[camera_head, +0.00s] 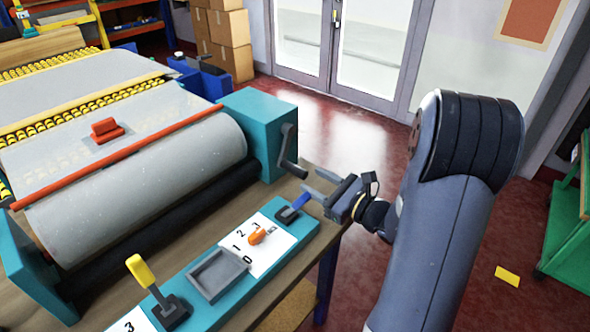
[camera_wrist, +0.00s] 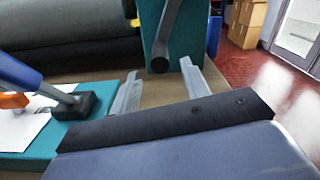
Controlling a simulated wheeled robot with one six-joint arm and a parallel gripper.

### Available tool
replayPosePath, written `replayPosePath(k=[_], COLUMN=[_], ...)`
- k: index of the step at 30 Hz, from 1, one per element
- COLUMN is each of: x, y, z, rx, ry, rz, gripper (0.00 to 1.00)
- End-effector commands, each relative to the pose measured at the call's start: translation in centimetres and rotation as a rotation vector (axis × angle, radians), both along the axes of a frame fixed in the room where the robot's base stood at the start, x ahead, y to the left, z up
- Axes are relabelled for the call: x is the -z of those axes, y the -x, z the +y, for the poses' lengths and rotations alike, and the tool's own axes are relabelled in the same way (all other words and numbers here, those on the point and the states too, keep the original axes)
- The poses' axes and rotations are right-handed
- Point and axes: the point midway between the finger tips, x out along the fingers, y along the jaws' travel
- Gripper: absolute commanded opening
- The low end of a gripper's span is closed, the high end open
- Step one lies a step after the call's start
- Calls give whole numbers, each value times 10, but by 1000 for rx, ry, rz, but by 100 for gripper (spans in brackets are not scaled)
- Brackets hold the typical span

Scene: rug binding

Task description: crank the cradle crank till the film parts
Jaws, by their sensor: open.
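The dark grey cradle crank (camera_head: 290,150) hangs on the end of the teal housing (camera_head: 258,115), its arm pointing down to a handle. In the wrist view the crank (camera_wrist: 168,35) is just beyond and between the fingertips of my gripper (camera_wrist: 160,84). My gripper (camera_head: 316,185) is open and empty, in front of the handle and apart from it as far as I can tell. Pale grey film (camera_head: 140,185) covers the large roll in the cradle and looks whole. A red bar (camera_head: 130,150) lies across it.
A teal control panel (camera_head: 190,290) on the bench carries a yellow-handled lever (camera_head: 143,272), an orange selector (camera_head: 258,236) and a blue-handled lever (camera_head: 293,207) close to my gripper. A red-orange block (camera_head: 107,130) sits on the film.

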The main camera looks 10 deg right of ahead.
Motion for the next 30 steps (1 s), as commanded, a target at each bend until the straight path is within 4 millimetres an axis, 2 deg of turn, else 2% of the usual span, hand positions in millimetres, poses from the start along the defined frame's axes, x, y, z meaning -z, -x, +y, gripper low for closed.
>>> replayPosePath(k=[6, 12, 24, 30], x=[0, 0, 0, 0], y=[-31, -49, -55, -55], z=[24, 37, 40, 40], rx=[-4, -2, 1, 1], ry=[0, 0, 0, 0], rz=[0, 0, 0, 0], gripper=[44, 44, 43, 27])
